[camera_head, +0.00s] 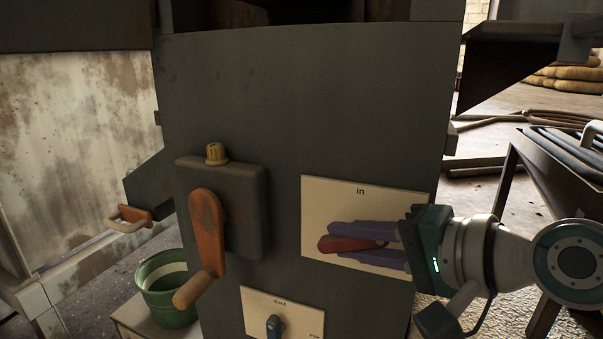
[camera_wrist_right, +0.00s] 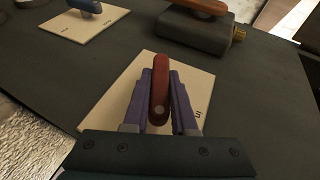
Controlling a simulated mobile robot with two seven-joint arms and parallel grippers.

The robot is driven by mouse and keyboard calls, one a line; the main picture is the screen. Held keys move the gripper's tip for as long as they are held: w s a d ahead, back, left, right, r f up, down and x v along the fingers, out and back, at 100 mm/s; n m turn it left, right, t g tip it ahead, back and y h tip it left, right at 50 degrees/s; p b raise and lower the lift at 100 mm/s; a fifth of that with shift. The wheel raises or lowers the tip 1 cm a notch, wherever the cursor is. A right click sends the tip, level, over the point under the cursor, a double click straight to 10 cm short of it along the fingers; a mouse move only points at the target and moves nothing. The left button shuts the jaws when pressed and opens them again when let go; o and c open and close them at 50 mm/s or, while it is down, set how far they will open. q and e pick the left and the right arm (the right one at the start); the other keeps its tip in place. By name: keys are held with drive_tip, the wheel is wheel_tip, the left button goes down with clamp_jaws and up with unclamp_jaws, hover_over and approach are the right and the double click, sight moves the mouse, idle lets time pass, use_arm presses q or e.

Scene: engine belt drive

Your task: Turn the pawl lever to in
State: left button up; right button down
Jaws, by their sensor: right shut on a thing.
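The pawl lever (camera_head: 345,243) is a red handle on a cream plate (camera_head: 375,190) marked "in" at its top edge. The lever lies roughly sideways, across from the mark rather than pointing up at it. My right gripper (camera_head: 333,242) comes in from the right, with one purple finger above the lever and one below it, shut on it. In the right wrist view the red lever (camera_wrist_right: 160,88) sits between the two purple fingers of the gripper (camera_wrist_right: 160,80), and the "in" mark is to the right. My left gripper is not in view.
An orange crank (camera_head: 207,235) on a dark box (camera_head: 245,195) with a yellow knob (camera_head: 216,154) is left of the plate. A smaller plate with a blue lever (camera_head: 273,326) is below. A green bucket (camera_head: 165,300) stands at lower left, a dark-framed table (camera_head: 545,165) at right.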

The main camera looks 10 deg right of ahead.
drive_tip(key=g+h+p, duration=0.1)
drive_tip(key=p, duration=0.3)
drive_tip(key=n+g+h+p, duration=0.1)
drive_tip(key=h+p, duration=0.1)
drive_tip(key=p, duration=0.3)
drive_tip(key=r+g+h+p, duration=0.1)
drive_tip(key=g+p, duration=0.1)
drive_tip(key=p, duration=0.2)
drive_tip(key=shift+a+n, duration=0.15)
drive_tip(key=shift+n, duration=0.15)
drive_tip(key=shift+f+g+h+p, duration=0.1)
drive_tip(key=shift+g+h+p, duration=0.2)
drive_tip(key=shift+h+p, duration=0.25)
drive_tip(key=shift+f+g+h, duration=0.15)
drive_tip(key=shift+g+h, duration=0.15)
drive_tip(key=shift+h, duration=0.05)
drive_tip(key=shift+f+n+g+h, duration=0.2)
drive_tip(key=shift+n+g+h, duration=0.15)
drive_tip(key=shift+h, duration=0.25)
drive_tip(key=shift+f+n+g+h+b, duration=0.1)
drive_tip(key=shift+n+g+h+b, duration=0.15)
drive_tip(key=shift+g+h+b, duration=0.9)
drive_tip(key=shift+s+d+h, duration=0.1)
drive_tip(key=shift+d+h, duration=0.1)
drive_tip(key=shift+h, duration=0.15)
drive_tip(key=c, duration=0.7)
unclamp_jaws()
